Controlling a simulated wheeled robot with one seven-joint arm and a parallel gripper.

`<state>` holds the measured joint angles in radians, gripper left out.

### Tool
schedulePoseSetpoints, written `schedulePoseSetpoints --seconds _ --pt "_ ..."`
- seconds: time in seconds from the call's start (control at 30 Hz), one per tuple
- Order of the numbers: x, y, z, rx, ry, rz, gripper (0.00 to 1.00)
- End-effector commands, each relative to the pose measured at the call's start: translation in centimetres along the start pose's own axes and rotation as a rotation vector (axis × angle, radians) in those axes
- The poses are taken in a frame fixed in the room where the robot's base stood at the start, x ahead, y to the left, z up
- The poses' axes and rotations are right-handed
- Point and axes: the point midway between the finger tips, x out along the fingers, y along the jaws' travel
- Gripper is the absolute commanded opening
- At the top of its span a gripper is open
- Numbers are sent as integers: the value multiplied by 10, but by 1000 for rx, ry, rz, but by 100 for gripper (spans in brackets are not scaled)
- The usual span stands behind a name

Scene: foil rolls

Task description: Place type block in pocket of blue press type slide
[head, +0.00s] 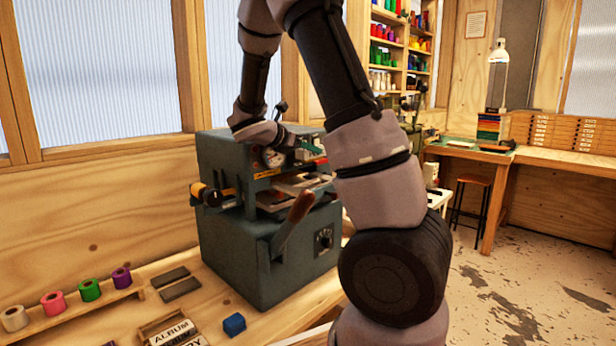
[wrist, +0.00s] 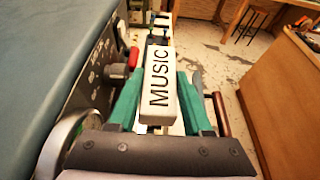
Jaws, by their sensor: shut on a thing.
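In the wrist view my gripper (wrist: 160,82) has its green fingers closed on the sides of a white type block (wrist: 158,98) marked MUSIC. In the head view my gripper (head: 310,149) is at the upper front of the blue-grey press (head: 232,240), beside its dial gauge (head: 273,158). The block is hard to make out there. A pale metal plate (head: 296,184), perhaps part of the slide, shows in the press opening below the gripper. The pocket cannot be made out; my arm and the block hide part of this area.
The press has a brown-handled lever (head: 296,214) at its front. On the bench lie an ALBUM type block (head: 171,332), a blue block (head: 234,324), dark bars (head: 176,282) and several foil rolls (head: 89,290). Open floor (head: 520,290) lies to the right.

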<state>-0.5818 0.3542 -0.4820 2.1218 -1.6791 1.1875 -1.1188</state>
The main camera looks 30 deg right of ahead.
Motion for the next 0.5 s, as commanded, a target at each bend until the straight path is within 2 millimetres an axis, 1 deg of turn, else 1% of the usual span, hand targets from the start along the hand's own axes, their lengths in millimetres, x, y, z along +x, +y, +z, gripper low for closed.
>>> schedulePoseSetpoints --seconds 0.03,0.1,0.2,0.37,0.5 --pt "5 0 -12 -5 -2 -3 0" --pt "10 0 -23 -4 -1 -1 0" --pt "15 0 -34 -1 -2 -1 0" --pt "20 0 -46 -1 -1 -2 0" --pt "28 0 -65 -2 -2 -1 0"
